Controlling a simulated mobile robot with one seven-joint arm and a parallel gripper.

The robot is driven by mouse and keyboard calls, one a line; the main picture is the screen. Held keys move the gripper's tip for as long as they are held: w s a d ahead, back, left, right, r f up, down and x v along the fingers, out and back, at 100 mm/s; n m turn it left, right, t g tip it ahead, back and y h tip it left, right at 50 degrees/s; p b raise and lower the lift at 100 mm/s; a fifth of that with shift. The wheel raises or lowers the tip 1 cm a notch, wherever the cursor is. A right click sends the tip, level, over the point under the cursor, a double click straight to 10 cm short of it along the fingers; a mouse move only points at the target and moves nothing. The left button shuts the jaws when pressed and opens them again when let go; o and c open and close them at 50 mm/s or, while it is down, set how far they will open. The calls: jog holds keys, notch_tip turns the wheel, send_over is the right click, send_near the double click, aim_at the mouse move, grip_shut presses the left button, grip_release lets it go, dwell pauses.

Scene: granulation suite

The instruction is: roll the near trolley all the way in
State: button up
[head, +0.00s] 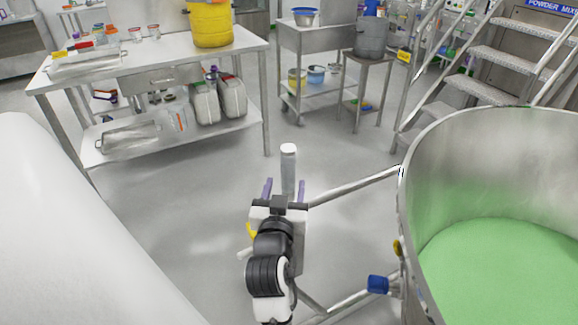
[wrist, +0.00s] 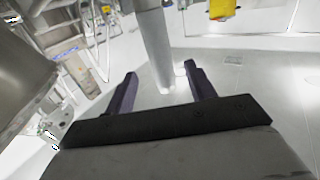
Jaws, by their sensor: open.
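The near trolley appears to be the large round steel bowl (head: 480,145) at the right of the head view, with green powder (head: 500,275) inside. Tubular bars (head: 350,188) run from it toward my arm. An upright grey post with a pale cap (head: 288,165) stands at their left end; whether it joins the bars is hidden by my gripper. My gripper (head: 285,190) is open, its two purple fingers on either side of the post. In the wrist view, the post (wrist: 154,45) rises between the spread fingers (wrist: 160,75) with gaps showing. The bowl's side shows at left (wrist: 22,75). Its wheels are not visible.
A steel table (head: 180,65) with a yellow tub (head: 211,25) stands at the back left. A steel cart (head: 290,45), a stool with a grey bucket (head: 368,75) and metal steps (head: 500,62) stand behind. A white rounded body fills the lower left. The floor between is clear.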

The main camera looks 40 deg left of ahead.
aim_at(289, 163)
jog(key=p+x, duration=0.2)
jog(key=x, duration=0.6)
jog(key=shift+w+a+r, duration=0.15)
jog(key=shift+w+a, duration=0.05)
jog(key=shift+w, duration=0.05)
grip_shut()
